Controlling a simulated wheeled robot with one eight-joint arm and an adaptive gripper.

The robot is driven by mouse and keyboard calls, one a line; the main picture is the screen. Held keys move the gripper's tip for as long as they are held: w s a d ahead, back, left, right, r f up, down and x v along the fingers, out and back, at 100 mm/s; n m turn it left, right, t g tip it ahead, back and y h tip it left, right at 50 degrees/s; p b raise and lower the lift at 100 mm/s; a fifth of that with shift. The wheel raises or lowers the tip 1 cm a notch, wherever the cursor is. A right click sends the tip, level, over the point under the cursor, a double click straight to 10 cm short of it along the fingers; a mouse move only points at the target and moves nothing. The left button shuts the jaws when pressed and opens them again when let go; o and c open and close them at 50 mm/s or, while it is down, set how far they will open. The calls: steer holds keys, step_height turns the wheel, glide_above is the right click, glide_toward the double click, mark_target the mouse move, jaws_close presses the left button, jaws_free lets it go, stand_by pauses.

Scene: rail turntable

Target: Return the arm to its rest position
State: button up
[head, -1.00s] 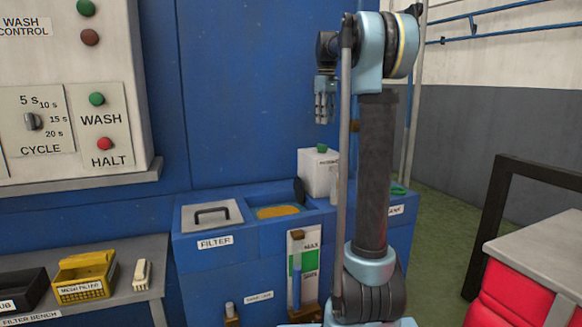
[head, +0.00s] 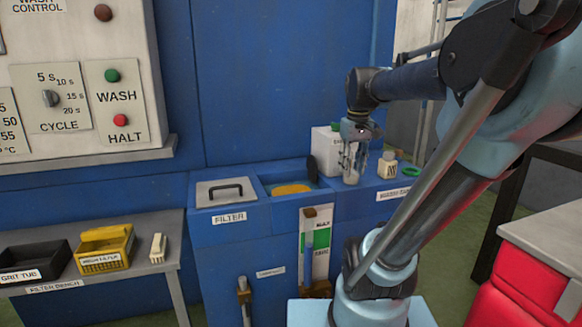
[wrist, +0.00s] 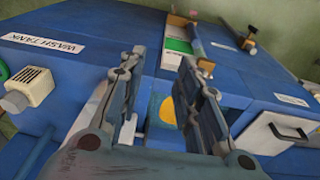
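My gripper (head: 362,158) hangs at the end of my bent arm over the right part of the blue wash tank in the head view. In the wrist view my gripper (wrist: 160,85) shows its two fingers spread apart, with the blue tank top and no held object between them. A pale cylinder (head: 351,172) stands at the gripper's left fingers in the head view; whether they touch is unclear. My arm's upper links reach in from the right edge of the head view.
The tank has a lidded filter (head: 219,191) and an opening with yellow contents (head: 290,189). A white container (head: 323,145) and a beige block (head: 388,165) stand near the gripper. A filter bench (head: 100,277) is left; a red cabinet (head: 520,285) is right.

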steer(key=s+f+m, duration=0.3)
steer(key=s+f, duration=1)
steer(key=f, duration=0.4)
steer(key=shift+s+f+t, duration=0.15)
steer(key=shift+f+t, duration=0.25)
steer(key=shift+w+f, duration=0.2)
steer(key=shift+w, duration=0.2)
